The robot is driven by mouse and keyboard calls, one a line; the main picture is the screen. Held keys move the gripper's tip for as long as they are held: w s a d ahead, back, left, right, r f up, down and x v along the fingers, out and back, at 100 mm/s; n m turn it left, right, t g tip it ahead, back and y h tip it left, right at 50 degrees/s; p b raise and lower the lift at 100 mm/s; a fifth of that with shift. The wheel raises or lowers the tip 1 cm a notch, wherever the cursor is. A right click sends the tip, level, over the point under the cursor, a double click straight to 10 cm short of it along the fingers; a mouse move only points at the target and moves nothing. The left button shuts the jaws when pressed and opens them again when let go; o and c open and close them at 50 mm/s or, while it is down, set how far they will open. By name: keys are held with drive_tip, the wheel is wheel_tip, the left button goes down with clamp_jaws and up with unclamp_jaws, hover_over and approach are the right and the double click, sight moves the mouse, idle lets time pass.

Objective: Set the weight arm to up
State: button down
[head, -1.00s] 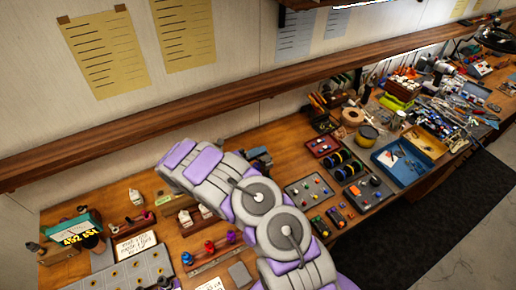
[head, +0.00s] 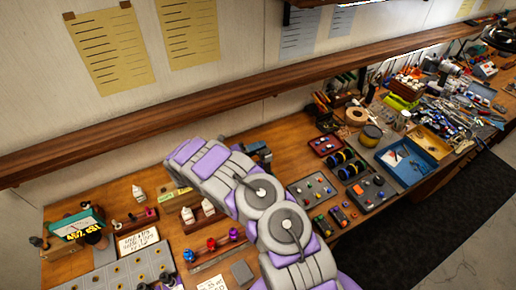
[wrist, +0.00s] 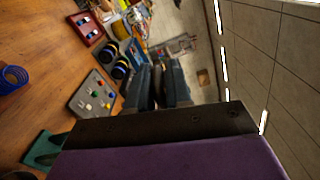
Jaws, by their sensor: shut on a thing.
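My gripper (head: 260,152) shows in the head view just past the end of my grey and purple arm, above the back of the wooden bench. In the wrist view its two dark fingers (wrist: 158,86) stand close together, pointing away from the camera. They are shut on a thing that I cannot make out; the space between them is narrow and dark. I cannot pick out the weight arm in either view, so whether it is up or down cannot be told. My arm hides part of the middle of the bench.
A long wooden shelf (head: 150,143) runs along the wall above the bench. A grey tray of small coloured parts (head: 311,191), a red tray (head: 325,145) and a blue bin (head: 405,161) lie right of my gripper. A teal-topped device (head: 77,224) stands far left.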

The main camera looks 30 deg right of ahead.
drive_tip(key=c, duration=1.4)
unclamp_jaws()
drive_tip(key=shift+s+f, duration=0.1)
drive_tip(key=shift+f, duration=0.4)
drive_tip(key=shift+c, duration=0.2)
drive_tip(key=shift+o, duration=0.7)
drive_tip(key=shift+f, duration=0.1)
drive_tip(key=shift+o, duration=0.7)
drive_tip(key=shift+w, duration=0.3)
drive_tip(key=shift+r, duration=0.2)
drive_tip(key=shift+r, duration=0.1)
drive_tip(key=a+b, duration=0.2)
drive_tip(key=a, duration=1.5)
drive_tip(key=shift+s+a, duration=0.25)
drive_tip(key=shift+a, duration=0.05)
